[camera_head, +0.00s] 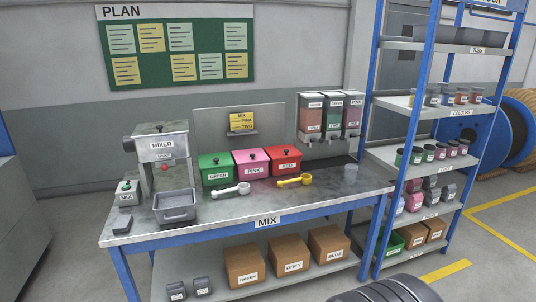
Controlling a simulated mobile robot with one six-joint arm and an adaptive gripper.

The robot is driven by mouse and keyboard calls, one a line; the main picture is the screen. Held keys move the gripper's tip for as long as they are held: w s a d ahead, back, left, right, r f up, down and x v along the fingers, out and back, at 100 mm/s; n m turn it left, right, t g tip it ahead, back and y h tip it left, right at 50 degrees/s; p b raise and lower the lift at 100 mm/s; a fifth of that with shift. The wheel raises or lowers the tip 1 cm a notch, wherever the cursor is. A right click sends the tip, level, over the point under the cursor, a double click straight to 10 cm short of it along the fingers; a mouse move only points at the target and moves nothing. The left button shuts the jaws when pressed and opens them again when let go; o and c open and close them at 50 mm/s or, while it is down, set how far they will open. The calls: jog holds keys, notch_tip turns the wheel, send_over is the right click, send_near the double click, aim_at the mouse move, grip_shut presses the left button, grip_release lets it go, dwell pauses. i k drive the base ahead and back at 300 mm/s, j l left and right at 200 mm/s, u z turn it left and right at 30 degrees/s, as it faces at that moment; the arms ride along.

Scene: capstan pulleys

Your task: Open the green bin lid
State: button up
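The green bin (217,176) stands on the metal workbench, left in a row of three bins. Its green lid (216,160) is on and closed, with a small dark knob on top. The pink bin (251,170) is right beside it, and the red bin (284,168) is beyond that, both with lids on.
A mixer (160,146) with a grey tray (175,208) stands left of the bins. A white scoop (231,190) and a yellow scoop (294,181) lie in front of them. Dispensers (329,116) hang behind. A blue shelf rack (412,103) stands right.

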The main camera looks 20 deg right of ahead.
aim_at(224, 159)
jog(key=i+l, duration=0.1)
jog(key=i, duration=0.6)
jog(key=i+l, duration=0.15)
jog(key=i, duration=0.5)
jog(key=i+l, duration=0.1)
jog(key=i, duration=0.6)
jog(key=i+l, duration=0.15)
jog(key=i, duration=0.55)
